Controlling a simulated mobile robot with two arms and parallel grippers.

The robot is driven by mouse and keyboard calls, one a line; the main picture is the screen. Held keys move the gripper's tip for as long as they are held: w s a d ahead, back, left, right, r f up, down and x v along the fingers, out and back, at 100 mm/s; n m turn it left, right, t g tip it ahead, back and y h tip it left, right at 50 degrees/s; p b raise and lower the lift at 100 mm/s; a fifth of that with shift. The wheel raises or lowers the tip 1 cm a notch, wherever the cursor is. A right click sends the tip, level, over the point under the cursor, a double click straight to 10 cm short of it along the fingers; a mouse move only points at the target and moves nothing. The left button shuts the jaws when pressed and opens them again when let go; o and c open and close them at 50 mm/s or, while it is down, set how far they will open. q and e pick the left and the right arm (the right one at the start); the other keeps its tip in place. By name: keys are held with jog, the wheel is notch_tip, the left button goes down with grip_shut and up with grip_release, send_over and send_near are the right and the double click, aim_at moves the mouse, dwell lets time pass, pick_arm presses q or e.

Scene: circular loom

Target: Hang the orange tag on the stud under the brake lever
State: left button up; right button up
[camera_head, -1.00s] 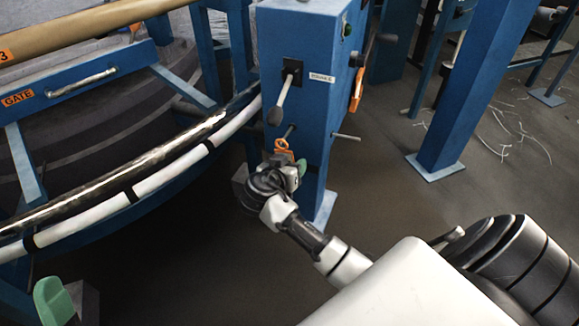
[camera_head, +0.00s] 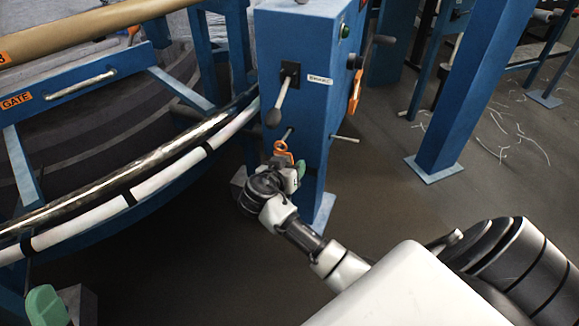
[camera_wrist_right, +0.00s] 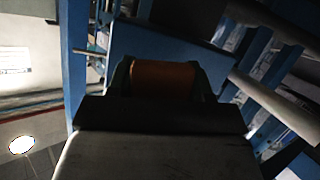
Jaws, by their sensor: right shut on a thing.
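The orange tag (camera_head: 283,148) is held upright in my right gripper (camera_head: 287,163), close to the front of the blue post. In the right wrist view, the orange piece (camera_wrist_right: 165,78) sits between the two dark fingers (camera_wrist_right: 165,85). The brake lever (camera_head: 282,95), with its dark knob (camera_head: 273,118), slants down from a black plate on the post. The small stud (camera_head: 289,132) sticks out below it. The tag's upper end appears just under the stud; I cannot tell whether they touch.
The blue post (camera_head: 315,120) carries a side rod (camera_head: 345,138) and an orange item (camera_head: 355,92) on its right face. The curved loom rail (camera_head: 165,155) runs on the left. Floor in front is clear.

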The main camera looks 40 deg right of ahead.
jog(key=shift+f, duration=0.1)
jog(key=o, duration=1.1)
jog(key=shift+s+a+r+p, duration=0.2)
jog(key=shift+s+a+p, duration=0.15)
jog(key=shift+a, duration=0.2)
pick_arm(q)
jog(key=w+f+g+y+p, duration=0.2)
jog(key=w+f+g+y, duration=0.1)
jog(key=f+g, duration=0.5)
jog(key=shift+w+a+f+g+p, duration=0.2)
jog(key=shift+w+g+p, duration=0.2)
jog(key=shift+w, duration=0.3)
pick_arm(e)
jog(key=shift+f+v, duration=0.15)
jog(key=shift+v, duration=1.75)
jog(key=shift+f+v, duration=0.15)
jog(key=shift+v, duration=1.75)
jog(key=shift+s, duration=0.1)
